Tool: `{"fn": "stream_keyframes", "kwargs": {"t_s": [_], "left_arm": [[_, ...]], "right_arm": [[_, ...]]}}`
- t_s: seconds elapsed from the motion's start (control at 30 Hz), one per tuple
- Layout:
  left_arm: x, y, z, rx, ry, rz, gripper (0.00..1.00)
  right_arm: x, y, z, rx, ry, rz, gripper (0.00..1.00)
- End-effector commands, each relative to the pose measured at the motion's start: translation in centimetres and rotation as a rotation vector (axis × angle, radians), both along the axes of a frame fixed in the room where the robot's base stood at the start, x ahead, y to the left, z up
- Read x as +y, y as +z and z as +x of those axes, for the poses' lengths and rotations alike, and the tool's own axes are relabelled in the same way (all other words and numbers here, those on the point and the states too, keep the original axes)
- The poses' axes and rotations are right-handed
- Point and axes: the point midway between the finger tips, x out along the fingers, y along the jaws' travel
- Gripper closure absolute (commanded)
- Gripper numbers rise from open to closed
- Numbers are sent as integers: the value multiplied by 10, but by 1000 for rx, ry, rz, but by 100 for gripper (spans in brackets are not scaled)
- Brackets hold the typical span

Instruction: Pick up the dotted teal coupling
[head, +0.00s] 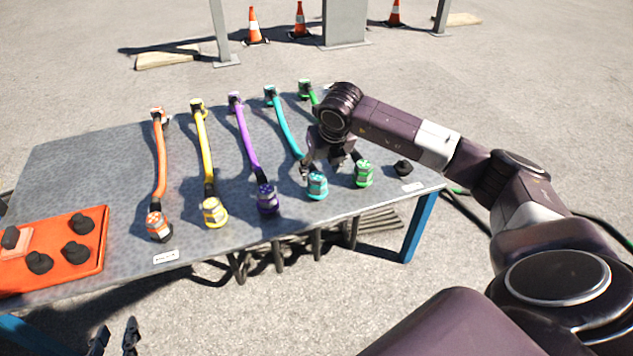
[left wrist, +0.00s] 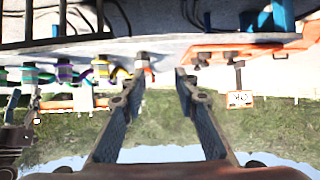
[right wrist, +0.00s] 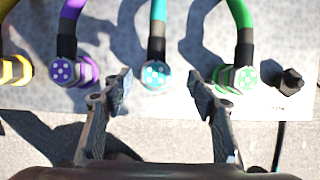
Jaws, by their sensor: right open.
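The dotted teal coupling (head: 317,185) sits at the near end of the teal cable (head: 286,130), close to the table's front edge. In the right wrist view the teal coupling (right wrist: 155,76) shows its dotted face between my fingertips, apart from both. My right gripper (head: 330,168) is open and empty, just above and behind the coupling; it also shows in the right wrist view (right wrist: 160,80). My left gripper (head: 115,338) is open and empty, low in front of the table; its spread fingers show in the left wrist view (left wrist: 158,82).
A green coupling (head: 363,173) stands close right of the teal one, a purple coupling (head: 267,198) to its left. Yellow (head: 214,212) and orange (head: 159,227) couplings are farther left. A black knob (head: 403,168) is at right. An orange panel (head: 92,262) lies at the table's left.

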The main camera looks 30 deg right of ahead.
Motion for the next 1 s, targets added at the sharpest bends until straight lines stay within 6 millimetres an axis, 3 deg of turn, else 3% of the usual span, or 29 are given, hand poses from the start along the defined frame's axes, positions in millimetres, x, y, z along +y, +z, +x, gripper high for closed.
{"fn": "stream_keyframes", "kwargs": {"t_s": [0.17, 0.6, 0.93, 1.0], "left_arm": [[-4, 12, 8, -65, -4, -16, 72], [-20, 81, 33, -384, -26, -94, 72], [-20, 88, 34, -410, -27, -100, 72], [-20, 88, 34, -410, -27, -100, 72]], "right_arm": [[2, -10, 3, 0, 2, 3, 46], [3, -49, 17, 0, 3, 3, 46], [2, -51, 18, -1, 3, 3, 46], [2, -51, 18, -1, 3, 3, 54]]}}
